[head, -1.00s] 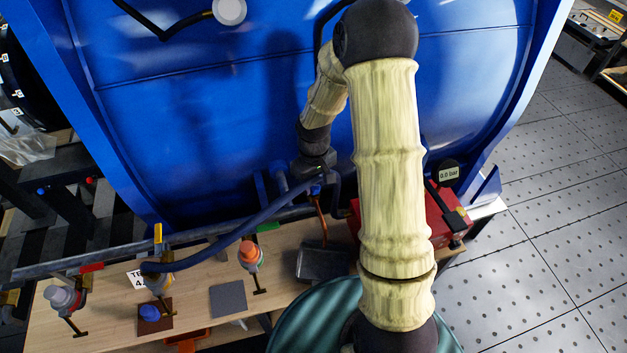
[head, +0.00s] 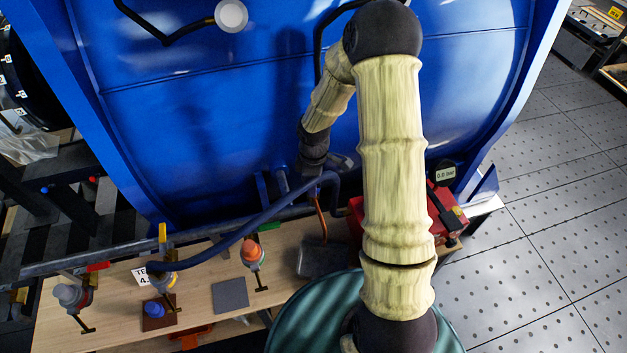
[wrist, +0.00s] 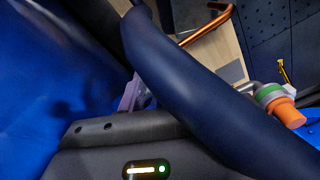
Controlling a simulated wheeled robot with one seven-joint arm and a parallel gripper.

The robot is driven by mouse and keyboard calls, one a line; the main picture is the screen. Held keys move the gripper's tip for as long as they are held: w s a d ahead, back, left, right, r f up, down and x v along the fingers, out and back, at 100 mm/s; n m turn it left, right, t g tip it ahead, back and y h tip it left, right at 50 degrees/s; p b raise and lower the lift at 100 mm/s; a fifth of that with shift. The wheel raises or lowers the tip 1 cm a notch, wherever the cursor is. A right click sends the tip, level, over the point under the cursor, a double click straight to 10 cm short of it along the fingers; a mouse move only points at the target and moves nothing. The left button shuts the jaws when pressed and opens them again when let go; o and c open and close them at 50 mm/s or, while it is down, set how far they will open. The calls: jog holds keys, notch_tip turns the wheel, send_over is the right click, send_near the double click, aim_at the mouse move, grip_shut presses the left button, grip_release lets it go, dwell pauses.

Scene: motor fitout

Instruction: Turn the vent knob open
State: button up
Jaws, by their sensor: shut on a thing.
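My gripper (head: 318,170) is at the front of the blue tank (head: 230,120), beside the upper bend of a dark blue hose (head: 248,225). In the wrist view the hose (wrist: 205,85) crosses in front of the grey gripper body (wrist: 110,132) and hides most of the jaws. A lilac part (wrist: 130,95) shows beside the hose. I cannot pick out the vent knob for certain. An orange-capped valve (head: 252,255) stands left of the gripper; it also shows in the wrist view (wrist: 280,106).
The wooden bench (head: 205,290) carries a grey-capped valve (head: 72,297), a blue cap (head: 154,309) and a grey square pad (head: 230,295). A copper pipe (head: 320,218) descends below the gripper. A red unit (head: 440,215) and a 0.0 bar display (head: 446,173) are at right.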

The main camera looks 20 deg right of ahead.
jog(key=shift+w, duration=0.1)
dwell(0.4)
jog(key=o, duration=1)
jog(key=shift+c, duration=0.2)
notch_tip(320, 180, up, 18)
jog(key=b, duration=0.1)
jog(key=shift+f+b, duration=0.25)
jog(key=shift+b, duration=0.05)
